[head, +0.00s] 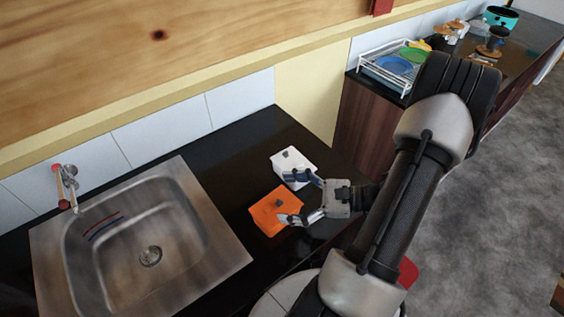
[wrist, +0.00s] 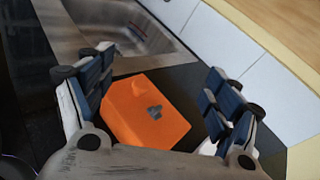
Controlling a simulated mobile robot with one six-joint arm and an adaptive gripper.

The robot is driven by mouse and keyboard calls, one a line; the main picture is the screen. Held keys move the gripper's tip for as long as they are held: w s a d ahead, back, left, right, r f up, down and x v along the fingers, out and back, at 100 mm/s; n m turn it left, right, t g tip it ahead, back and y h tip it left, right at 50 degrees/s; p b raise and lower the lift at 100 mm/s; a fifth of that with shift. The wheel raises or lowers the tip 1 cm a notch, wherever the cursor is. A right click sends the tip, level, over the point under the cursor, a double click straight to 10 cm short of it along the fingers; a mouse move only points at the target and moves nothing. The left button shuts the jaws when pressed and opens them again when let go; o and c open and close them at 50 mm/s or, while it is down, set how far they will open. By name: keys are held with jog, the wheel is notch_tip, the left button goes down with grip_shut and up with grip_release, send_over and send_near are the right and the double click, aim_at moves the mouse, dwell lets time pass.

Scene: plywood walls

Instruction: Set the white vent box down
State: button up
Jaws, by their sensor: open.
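The steel sink (head: 215,240) with its tap (head: 66,184) is left of the boxes. A white dish rack (head: 372,70) stands on a further counter at the upper right. Black counter (head: 245,140) is clear between sink and back wall.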

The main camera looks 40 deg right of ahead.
aim_at(297, 168)
jog(key=s+d+f+m+t+h, duration=0.1)
jog(key=d+m, duration=0.1)
jog(key=s+d+f+m+t+h, duration=0.1)
jog(key=d+f+m+h, duration=0.1)
jog(key=d, duration=0.1)
jog(key=s+d+f+m+t+h, duration=0.1)
jog(key=d+m+t+h, duration=0.1)
jog(key=shift+s+d+f, duration=0.15)
jog(key=shift+f, duration=0.2)
jog(key=s+d+f+m+h, duration=0.2)
jog(key=h, duration=0.1)
jog(key=s+d+f+m+t+h, duration=0.1)
jog(key=s+d+f+m+h, duration=0.1)
jog(key=m+h, duration=0.1)
jog(key=shift+d+f+p, duration=0.1)
jog(key=shift+d+p, duration=0.05)
jog(key=shift+p, duration=0.2)
jog(key=shift+d+f, duration=0.15)
jog(key=shift+f, duration=0.05)
jog(key=w, duration=0.5)
jog(key=w+d+b, duration=0.1)
jog(key=w, duration=0.5)
jog(key=w+d, duration=0.1)
jog(key=w, duration=0.5)
jog(key=shift+b, duration=0.4)
jog(key=shift+c, duration=0.5)
jog(key=c, duration=0.8)
jog(key=shift+c, duration=0.9)
jog(key=shift+r, duration=0.1)
